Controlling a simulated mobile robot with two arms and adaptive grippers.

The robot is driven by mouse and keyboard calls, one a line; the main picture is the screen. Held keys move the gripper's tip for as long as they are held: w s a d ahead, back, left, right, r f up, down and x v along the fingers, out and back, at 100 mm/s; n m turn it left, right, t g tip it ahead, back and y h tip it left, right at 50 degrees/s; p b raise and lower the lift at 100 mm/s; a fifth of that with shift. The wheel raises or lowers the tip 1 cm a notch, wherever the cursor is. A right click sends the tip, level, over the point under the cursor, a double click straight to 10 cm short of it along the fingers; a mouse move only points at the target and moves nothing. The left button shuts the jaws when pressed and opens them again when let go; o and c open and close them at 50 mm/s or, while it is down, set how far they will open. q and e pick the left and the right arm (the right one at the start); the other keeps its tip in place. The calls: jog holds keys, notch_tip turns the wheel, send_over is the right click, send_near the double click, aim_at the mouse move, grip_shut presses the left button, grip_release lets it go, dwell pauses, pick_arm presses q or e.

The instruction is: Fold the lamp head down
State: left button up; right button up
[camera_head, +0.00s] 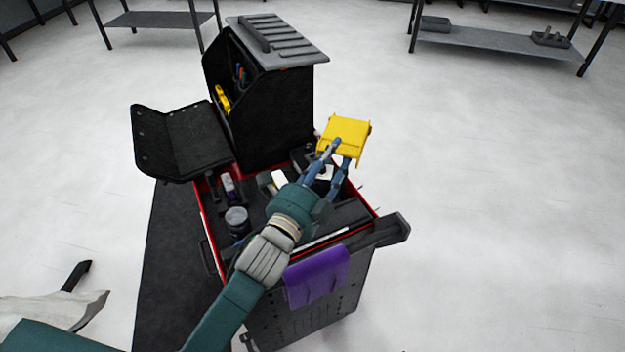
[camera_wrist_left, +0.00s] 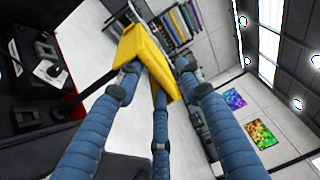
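The yellow lamp head (camera_head: 344,138) sticks up at the right rear side of the tool cart, tilted. My left gripper (camera_head: 343,153) reaches up over the cart, its fingertips at the near lower edge of the lamp head. In the left wrist view the lamp head (camera_wrist_left: 146,56) lies at the fingertips, and my left gripper (camera_wrist_left: 158,72) has its blue fingers spread apart, with no clear grip. Contact seems likely, but I cannot tell for sure. The lamp's mount is hidden behind the fingers. My right gripper is not in view.
A purple cloth (camera_head: 317,276) hangs in front. The floor to the right is clear.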

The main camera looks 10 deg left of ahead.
pick_arm(q)
jog(key=p+v, duration=0.1)
jog(key=v, duration=0.9)
jog(key=shift+r, duration=0.7)
